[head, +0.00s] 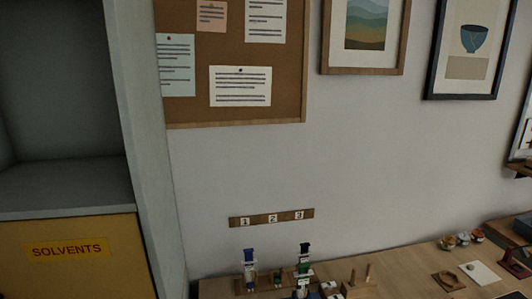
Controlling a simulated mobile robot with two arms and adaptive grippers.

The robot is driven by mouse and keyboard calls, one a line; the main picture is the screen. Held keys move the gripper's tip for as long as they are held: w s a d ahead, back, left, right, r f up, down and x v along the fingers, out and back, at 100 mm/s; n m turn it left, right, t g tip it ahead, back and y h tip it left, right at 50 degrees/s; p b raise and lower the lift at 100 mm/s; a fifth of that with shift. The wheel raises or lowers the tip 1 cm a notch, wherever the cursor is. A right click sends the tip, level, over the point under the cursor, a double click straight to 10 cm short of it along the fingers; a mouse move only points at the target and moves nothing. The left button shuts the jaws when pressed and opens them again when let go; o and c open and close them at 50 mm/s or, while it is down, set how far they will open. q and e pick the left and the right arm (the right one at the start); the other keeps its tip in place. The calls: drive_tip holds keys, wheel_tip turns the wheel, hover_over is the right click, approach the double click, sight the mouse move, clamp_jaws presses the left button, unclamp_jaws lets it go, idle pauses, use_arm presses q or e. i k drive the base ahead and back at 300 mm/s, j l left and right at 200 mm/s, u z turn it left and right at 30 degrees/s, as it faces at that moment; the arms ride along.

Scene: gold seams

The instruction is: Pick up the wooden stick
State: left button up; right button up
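I cannot make out the wooden stick for certain. Two thin upright wooden pieces (367,273) stand in or behind a small wooden block (362,290) at the bottom of the head view, on the wooden table (415,262). They may be sticks or pegs of a holder; they are too small to tell. Neither of my grippers shows in the head view.
Small pots (462,239) and a white card (480,273) lie at the right. A yellow SOLVENTS cabinet (100,275) stands left.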

sight(370, 268)
drive_tip(key=l+u, duration=0.1)
drive_tip(key=l, duration=0.5)
drive_tip(key=l+u, duration=0.1)
drive_tip(key=l, duration=0.5)
drive_tip(key=k+l+u, duration=0.1)
drive_tip(key=l, duration=0.55)
drive_tip(key=k+l, duration=0.1)
drive_tip(key=l, duration=0.5)
drive_tip(key=u, duration=0.05)
